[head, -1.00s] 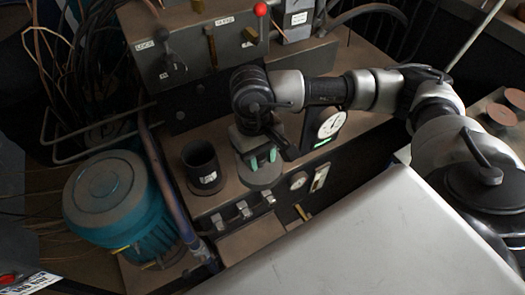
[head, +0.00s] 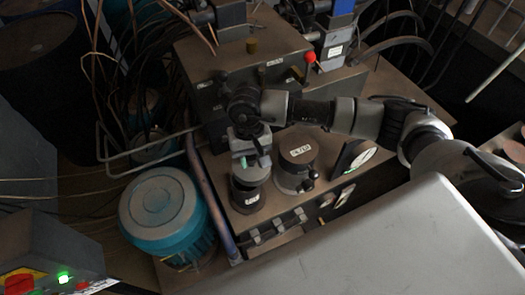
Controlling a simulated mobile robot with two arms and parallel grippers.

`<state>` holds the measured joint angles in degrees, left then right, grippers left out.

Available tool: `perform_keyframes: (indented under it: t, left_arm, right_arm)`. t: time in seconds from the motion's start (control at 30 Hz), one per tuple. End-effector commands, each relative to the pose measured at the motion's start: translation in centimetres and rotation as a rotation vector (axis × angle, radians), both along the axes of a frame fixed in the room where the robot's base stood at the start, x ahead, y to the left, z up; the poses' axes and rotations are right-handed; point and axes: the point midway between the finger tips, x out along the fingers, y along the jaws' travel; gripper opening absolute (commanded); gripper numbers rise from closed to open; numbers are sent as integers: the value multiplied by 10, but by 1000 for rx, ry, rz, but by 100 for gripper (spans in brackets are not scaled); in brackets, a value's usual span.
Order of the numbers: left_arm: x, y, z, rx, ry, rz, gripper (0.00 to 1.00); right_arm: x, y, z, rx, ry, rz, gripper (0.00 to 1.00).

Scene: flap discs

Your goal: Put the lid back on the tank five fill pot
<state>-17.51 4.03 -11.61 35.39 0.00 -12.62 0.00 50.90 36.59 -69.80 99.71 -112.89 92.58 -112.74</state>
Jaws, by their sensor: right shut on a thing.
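The fill pot (head: 246,198) is a dark upright cylinder with a small white label, on the machine's top. The lid (head: 260,178) is a grey disc at the pot's mouth, lined up over it and covering the opening. I cannot tell whether it rests fully on the rim or sits slightly above. My left gripper is out of view.
A second, wider grey pot (head: 297,151) with a label stands just right of the lidded pot. A lever panel (head: 250,80) rises behind. A teal motor (head: 160,205) is at left, with latches (head: 276,230) in front.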

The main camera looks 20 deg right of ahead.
Motion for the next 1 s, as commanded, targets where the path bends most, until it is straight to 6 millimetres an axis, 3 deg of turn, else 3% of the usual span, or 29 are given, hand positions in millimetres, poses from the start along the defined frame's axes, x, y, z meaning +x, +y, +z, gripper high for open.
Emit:
perform_keyframes:
  t: [0.03,0.3,0.67,0.93,1.0]
  left_arm:
    - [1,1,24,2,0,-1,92]
    - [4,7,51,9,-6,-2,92]
    - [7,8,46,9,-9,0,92]
    - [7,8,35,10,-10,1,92]
    - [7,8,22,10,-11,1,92]
  right_arm:
    - [3,4,14,-1,4,-13,3]
    - [13,15,12,-12,8,-56,3]
    - [14,16,-6,-13,8,-61,3]
    - [14,16,-36,-13,9,-59,3]
    - [15,16,-46,-14,6,-58,3]
